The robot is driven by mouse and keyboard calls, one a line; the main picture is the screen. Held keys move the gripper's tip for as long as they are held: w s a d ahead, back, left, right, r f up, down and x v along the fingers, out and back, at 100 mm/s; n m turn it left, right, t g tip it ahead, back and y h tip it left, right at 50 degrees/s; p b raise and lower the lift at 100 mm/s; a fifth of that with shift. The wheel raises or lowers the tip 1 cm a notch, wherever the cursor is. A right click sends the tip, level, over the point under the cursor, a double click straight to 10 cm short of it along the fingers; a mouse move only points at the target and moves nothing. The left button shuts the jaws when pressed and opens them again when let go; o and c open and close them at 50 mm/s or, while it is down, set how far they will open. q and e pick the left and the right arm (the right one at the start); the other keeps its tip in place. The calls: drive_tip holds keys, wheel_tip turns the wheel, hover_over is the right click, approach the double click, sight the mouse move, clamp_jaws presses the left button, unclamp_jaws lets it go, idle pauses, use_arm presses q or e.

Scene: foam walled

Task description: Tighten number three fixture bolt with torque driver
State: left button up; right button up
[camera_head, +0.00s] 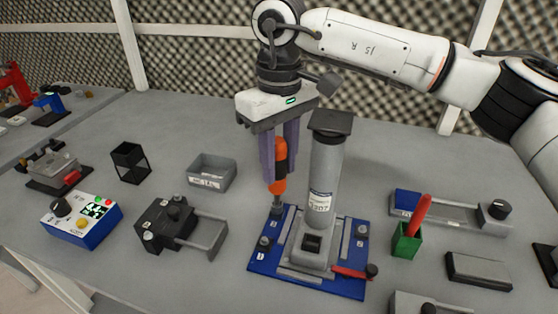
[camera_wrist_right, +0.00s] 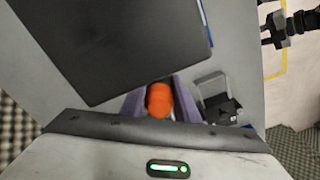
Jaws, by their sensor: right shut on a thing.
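My right gripper (camera_head: 279,162) is shut on the orange torque driver (camera_head: 279,178), which hangs upright. The driver's tip is down at the back-left corner of the blue fixture plate (camera_head: 258,267), over or on a bolt there; I cannot tell whether it touches. A tall grey cylinder (camera_head: 324,170) with a black cap stands on the plate just right of the driver. Other dark bolts show at the front left (camera_head: 264,243) and back right (camera_head: 362,231). In the right wrist view the driver's orange end (camera_wrist_right: 159,100) sits between the fingers.
The black cap (camera_wrist_right: 120,40) is close beside the gripper. Left of the plate are a black clamp with grey frame (camera_head: 205,240), a grey bin (camera_head: 211,172) and a control box (camera_head: 82,222). Right are a green holder (camera_head: 406,241) and a grey block (camera_head: 478,270).

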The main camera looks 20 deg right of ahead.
sight(278, 141)
idle(0.4)
drive_tip(key=shift+r+p, duration=2.05)
drive_tip(key=shift+r, duration=0.45)
